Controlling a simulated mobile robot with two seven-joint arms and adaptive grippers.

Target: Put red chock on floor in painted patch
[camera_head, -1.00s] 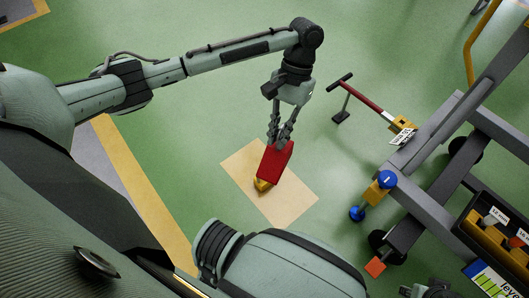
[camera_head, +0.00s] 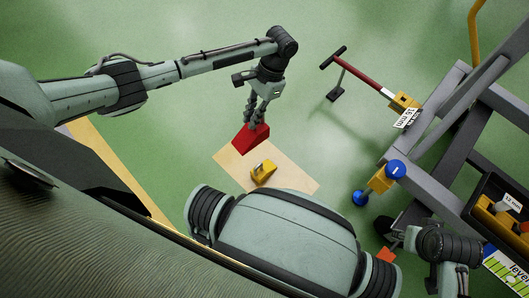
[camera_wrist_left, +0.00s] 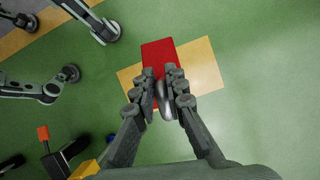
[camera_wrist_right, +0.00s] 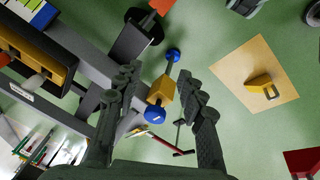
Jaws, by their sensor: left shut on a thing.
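The red chock (camera_head: 250,137) is held by my left gripper (camera_head: 254,118), which is shut on it. In the head view it overlaps the upper-left corner of the tan painted patch (camera_head: 290,172). In the left wrist view the red chock (camera_wrist_left: 158,52) lies between the fingertips, in front of part of the patch (camera_wrist_left: 203,62). In the right wrist view the red chock (camera_wrist_right: 301,162) appears beyond the patch's lower-right corner. The gap below it is hard to judge. My right gripper (camera_wrist_right: 160,82) is open, with nothing between its fingers.
A yellow chock (camera_head: 264,172) sits on the patch. A grey frame stand (camera_head: 430,140) with blue-knobbed yellow fittings (camera_head: 381,182) stands at right. A red-handled tool (camera_head: 357,80) is beside it.

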